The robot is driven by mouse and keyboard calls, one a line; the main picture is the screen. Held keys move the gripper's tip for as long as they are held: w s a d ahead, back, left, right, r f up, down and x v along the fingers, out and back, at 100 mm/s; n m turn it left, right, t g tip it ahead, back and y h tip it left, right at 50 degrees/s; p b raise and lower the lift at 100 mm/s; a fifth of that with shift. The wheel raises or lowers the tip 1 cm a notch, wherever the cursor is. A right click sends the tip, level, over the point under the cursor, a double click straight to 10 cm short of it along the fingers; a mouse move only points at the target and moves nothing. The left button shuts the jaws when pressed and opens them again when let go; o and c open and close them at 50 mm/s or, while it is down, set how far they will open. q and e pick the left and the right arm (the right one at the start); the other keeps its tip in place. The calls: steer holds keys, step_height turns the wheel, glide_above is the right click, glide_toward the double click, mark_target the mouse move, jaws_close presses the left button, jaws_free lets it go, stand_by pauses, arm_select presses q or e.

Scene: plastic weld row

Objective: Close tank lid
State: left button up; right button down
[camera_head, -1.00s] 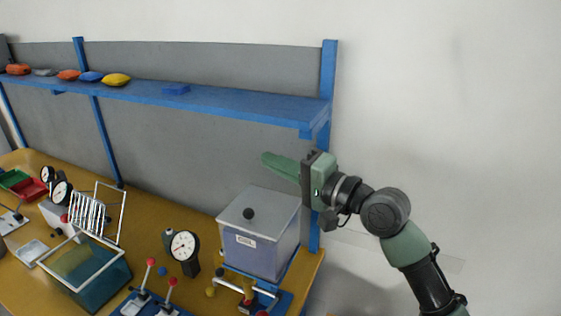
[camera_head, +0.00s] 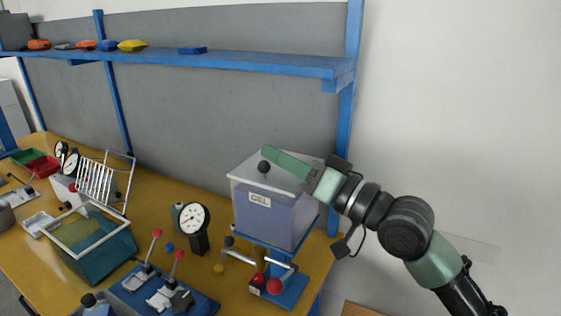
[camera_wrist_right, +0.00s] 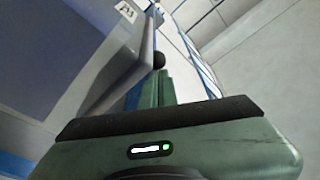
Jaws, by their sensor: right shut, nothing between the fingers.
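The tank (camera_head: 262,212) is a grey-violet box with a white label on its front, standing at the right end of the bench. Its pale grey lid (camera_head: 243,178) lies over the top, with a black knob (camera_head: 264,167); I cannot tell whether it sits fully flat. My right gripper (camera_head: 269,153) is shut and empty, its green fingers reaching left across the lid with tips close to the knob. In the right wrist view the fingertips (camera_wrist_right: 162,74) point at the knob (camera_wrist_right: 159,60); whether they touch cannot be told. My left gripper is not in view.
A blue shelf (camera_head: 230,63) runs above the bench behind the tank. A dial gauge (camera_head: 194,220) stands left of the tank, with red-knobbed clamps (camera_head: 268,284) in front. An open glass tank (camera_head: 90,245) and a wire rack (camera_head: 98,182) are further left.

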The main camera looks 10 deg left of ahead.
steer(key=shift+s+f+n, duration=0.1)
steer(key=shift+f+n, duration=0.15)
steer(key=shift+n, duration=0.05)
stand_by(0.4)
